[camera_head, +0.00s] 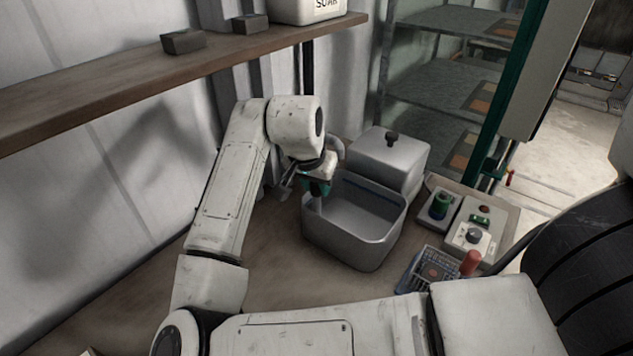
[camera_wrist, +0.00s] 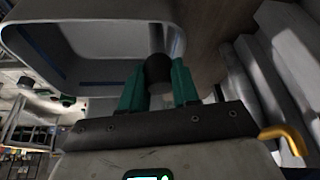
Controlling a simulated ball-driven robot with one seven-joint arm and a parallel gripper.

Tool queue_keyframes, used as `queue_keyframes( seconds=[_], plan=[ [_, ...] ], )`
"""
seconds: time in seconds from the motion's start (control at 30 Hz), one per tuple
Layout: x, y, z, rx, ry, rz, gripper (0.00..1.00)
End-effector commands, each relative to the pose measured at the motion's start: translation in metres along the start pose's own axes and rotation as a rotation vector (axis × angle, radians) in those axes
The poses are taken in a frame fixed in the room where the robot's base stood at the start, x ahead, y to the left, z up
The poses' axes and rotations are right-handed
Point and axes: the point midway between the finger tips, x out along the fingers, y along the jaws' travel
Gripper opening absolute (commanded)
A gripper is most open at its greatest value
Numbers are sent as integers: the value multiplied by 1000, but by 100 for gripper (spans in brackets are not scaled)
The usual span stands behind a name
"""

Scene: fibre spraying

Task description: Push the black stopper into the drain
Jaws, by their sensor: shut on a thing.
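My gripper (camera_head: 317,188) is over the left back edge of the metal basin (camera_head: 350,243), pointing down. In the wrist view, its two green fingers (camera_wrist: 158,75) are closed on a dark, round piece that looks like the black stopper (camera_wrist: 158,68). A paler grey, post-like shape stands just beyond the stopper, and I cannot tell whether they touch. The basin's pale inner wall and rim also show in the wrist view (camera_wrist: 80,72). The drain cannot be made out in either view. In the head view the stopper is too small or hidden to tell.
A lidded metal box (camera_head: 385,163) stands behind the basin. A wooden shelf (camera_head: 130,83) runs above left. The bench left of the basin is bare.

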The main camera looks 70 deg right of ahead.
Motion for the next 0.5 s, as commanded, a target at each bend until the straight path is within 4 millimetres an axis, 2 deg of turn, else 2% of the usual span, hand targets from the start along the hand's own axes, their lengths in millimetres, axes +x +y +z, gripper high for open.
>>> queue_keyframes(
  seconds=[0.5],
  plan=[
    [11,0,5,-1,0,0,0]
  ],
)
